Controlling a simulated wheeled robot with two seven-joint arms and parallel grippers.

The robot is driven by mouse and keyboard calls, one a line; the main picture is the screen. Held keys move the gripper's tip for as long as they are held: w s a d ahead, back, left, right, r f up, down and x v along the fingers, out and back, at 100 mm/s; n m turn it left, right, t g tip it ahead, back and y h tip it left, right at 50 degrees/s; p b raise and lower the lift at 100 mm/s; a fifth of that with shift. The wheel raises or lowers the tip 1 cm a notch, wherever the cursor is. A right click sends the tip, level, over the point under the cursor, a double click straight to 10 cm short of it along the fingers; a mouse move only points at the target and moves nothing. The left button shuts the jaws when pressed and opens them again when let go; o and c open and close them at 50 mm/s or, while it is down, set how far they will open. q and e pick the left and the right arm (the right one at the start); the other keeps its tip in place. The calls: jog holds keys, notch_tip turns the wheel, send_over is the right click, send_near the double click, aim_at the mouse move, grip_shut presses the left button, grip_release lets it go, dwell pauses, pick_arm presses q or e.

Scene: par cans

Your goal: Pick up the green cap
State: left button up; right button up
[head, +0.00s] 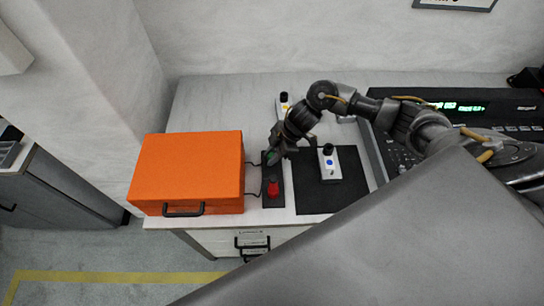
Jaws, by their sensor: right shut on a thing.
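The green cap (269,157) is on or just above the far half of a narrow dark strip (273,200), small and partly covered by my right gripper. My right gripper (272,156) reaches in from the right, pointing down and to the left, and its jaws are shut on the green cap. Whether the cap touches the strip cannot be told. A red cap (273,188) sits on the near half of the strip. My left gripper is not in view.
An orange case (188,172) stands close left of the strip. A black mat (335,200) lies to the right with a white can with a blue mark (329,163). Another white can (283,103) stands behind. A console (500,125) with green displays fills the right.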

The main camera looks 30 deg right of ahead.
jog(key=shift+r, duration=0.55)
jog(key=r, duration=0.2)
jog(key=shift+s+r+b, duration=0.25)
jog(key=shift+r+b, duration=0.1)
jog(key=shift+b, duration=0.05)
jog(key=s+d+r, duration=0.3)
jog(key=s+r, duration=0.6)
jog(key=s, duration=0.4)
jog(key=shift+r+b, duration=0.15)
jog(key=shift+b, duration=0.3)
jog(key=shift+s+r, duration=0.1)
jog(key=shift+r+p, duration=1.4)
jog(key=shift+p, duration=0.55)
